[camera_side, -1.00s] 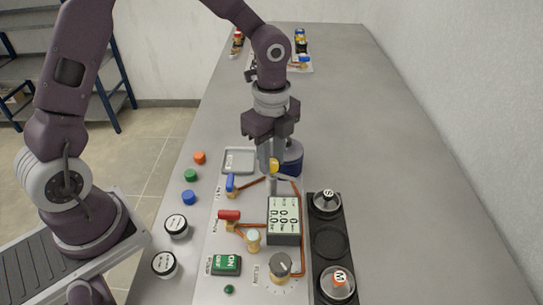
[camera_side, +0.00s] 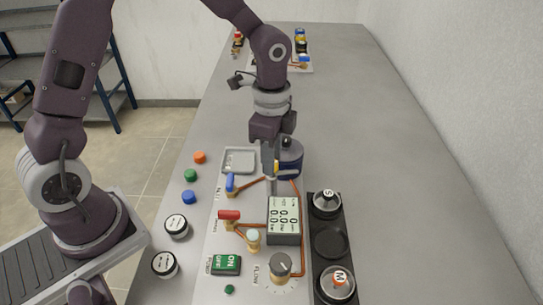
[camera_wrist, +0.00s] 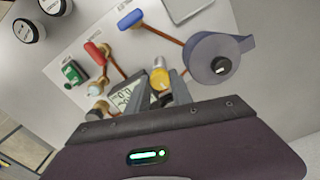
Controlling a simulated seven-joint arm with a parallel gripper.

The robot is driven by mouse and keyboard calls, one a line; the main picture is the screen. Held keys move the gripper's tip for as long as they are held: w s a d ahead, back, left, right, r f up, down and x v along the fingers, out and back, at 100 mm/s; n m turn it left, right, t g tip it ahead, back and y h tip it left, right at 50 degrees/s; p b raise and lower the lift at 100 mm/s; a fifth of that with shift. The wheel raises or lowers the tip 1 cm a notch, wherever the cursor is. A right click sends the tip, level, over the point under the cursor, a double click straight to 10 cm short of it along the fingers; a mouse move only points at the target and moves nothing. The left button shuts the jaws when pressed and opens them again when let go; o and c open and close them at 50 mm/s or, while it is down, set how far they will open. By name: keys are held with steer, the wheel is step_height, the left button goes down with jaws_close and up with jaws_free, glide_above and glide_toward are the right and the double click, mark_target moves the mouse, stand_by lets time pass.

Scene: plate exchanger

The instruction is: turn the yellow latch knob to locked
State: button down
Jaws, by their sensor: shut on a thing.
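The yellow latch knob (camera_wrist: 160,77) shows between my two fingertips in the wrist view. In the side view only a sliver of the yellow knob (camera_side: 276,167) shows beside my fingers. My gripper (camera_side: 271,174) points straight down over the board and is shut on the knob; its fingers also show in the wrist view (camera_wrist: 164,90). The fingers hide part of the knob, and I cannot read a locked mark.
A meter with a display (camera_side: 284,220) stands just in front of my gripper. A blue-handled valve (camera_side: 231,183) and a red-handled valve (camera_side: 229,215) are to the left. A grey tray (camera_side: 226,171) lies behind them.

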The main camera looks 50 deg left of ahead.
steer(key=n, duration=1.2)
steer(key=shift+n, duration=0.4)
stand_by(0.3)
steer(key=c, duration=1.1)
jaws_free()
steer(key=shift+r, duration=0.1)
step_height(320, 180, up, 6)
steer(key=shift+r, duration=0.45)
